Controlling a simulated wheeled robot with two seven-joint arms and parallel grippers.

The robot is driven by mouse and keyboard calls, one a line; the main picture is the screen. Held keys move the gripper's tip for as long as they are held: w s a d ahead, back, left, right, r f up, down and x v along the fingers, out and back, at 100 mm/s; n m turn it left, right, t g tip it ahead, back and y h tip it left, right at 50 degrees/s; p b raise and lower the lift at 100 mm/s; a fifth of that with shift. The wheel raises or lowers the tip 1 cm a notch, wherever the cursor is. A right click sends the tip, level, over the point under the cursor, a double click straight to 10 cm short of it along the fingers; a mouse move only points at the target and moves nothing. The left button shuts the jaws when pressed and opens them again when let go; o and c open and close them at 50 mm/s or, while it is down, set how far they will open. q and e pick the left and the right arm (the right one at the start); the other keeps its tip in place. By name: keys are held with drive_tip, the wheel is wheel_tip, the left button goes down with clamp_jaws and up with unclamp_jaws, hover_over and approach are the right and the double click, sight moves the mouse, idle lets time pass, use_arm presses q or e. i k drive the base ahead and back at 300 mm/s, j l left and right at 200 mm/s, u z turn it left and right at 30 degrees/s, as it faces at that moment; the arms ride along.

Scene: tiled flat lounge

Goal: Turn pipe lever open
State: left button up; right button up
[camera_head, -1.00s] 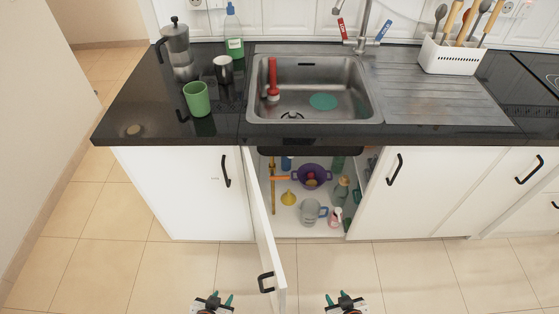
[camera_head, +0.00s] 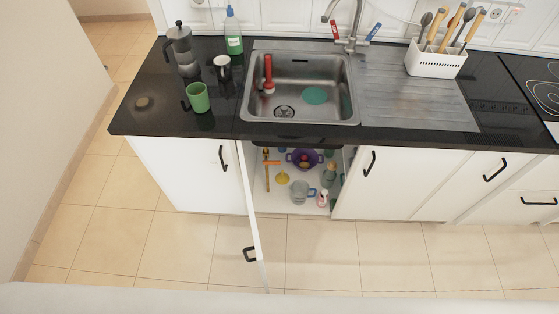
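A thin brass-coloured vertical pipe (camera_head: 267,178) stands inside the open cabinet under the sink, near its left side. A small orange lever (camera_head: 271,162) sticks out sideways from it, roughly level, pointing right. It is small in the view, so its exact setting is hard to tell. The cabinet door (camera_head: 252,225) is swung open toward me, with its black handle (camera_head: 250,254) on the left face. Neither of my grippers shows in this view.
The cabinet also holds a purple colander (camera_head: 296,157), yellow funnel (camera_head: 282,179), clear jug (camera_head: 300,190) and bottles. Above are the sink (camera_head: 300,88) and black counter (camera_head: 160,115). Tiled floor (camera_head: 350,250) is free in front. A pale, unidentified surface crosses the bottom edge.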

sight(264, 162)
drive_tip(key=i+l, duration=0.1)
drive_tip(key=l, duration=0.45)
drive_tip(key=i+l, duration=0.1)
drive_tip(key=l, duration=0.45)
drive_tip(key=i+l+u, duration=0.1)
drive_tip(key=l, duration=0.45)
drive_tip(key=i+l, duration=0.1)
drive_tip(key=l, duration=0.15)
drive_tip(key=i+l, duration=0.1)
drive_tip(key=l+u, duration=0.05)
drive_tip(key=l, duration=0.05)
